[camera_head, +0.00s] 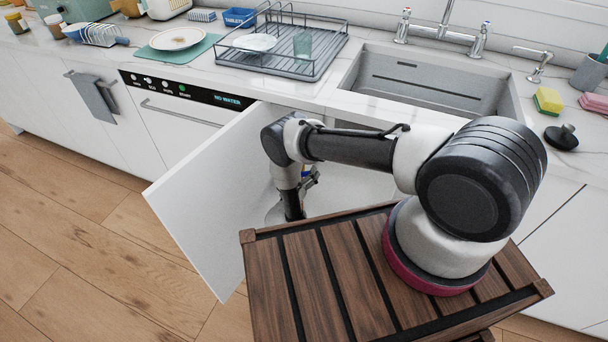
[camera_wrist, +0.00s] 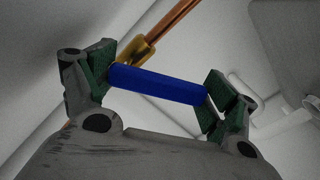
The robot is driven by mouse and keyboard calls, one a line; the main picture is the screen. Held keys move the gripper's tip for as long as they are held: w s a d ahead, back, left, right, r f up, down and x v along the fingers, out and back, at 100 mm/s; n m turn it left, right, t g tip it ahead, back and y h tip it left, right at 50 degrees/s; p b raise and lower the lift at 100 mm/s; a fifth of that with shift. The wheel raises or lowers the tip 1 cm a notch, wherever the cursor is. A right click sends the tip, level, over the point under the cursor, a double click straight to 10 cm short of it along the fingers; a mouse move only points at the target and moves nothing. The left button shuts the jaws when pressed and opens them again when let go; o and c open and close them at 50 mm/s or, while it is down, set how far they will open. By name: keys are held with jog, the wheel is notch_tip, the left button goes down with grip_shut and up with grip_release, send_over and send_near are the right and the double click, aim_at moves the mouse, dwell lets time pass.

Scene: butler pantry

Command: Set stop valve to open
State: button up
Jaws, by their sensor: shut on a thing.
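The stop valve has a brass body (camera_wrist: 139,53) on a copper pipe (camera_wrist: 172,28), with a blue lever handle (camera_wrist: 158,84), all in the wrist view. The lever lies across the line of the pipe. My gripper (camera_wrist: 161,80) is shut on the blue lever, with one green-padded finger at each end of it. In the head view my arm reaches down into the open cabinet under the sink (camera_head: 424,78). My gripper there (camera_head: 308,183) is partly hidden by the arm and cabinet, and the valve cannot be made out.
A white cabinet door (camera_head: 215,190) stands open left of my arm. The dishwasher panel (camera_head: 187,88) reads "NO WATER". White plumbing (camera_wrist: 280,122) is right of the gripper in the wrist view. A dish rack (camera_head: 285,45) stands on the counter. The wood floor (camera_head: 90,230) at left is clear.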

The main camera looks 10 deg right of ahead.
jog(key=o, duration=1.3)
jog(key=v, duration=1.2)
jog(key=shift+c, duration=0.3)
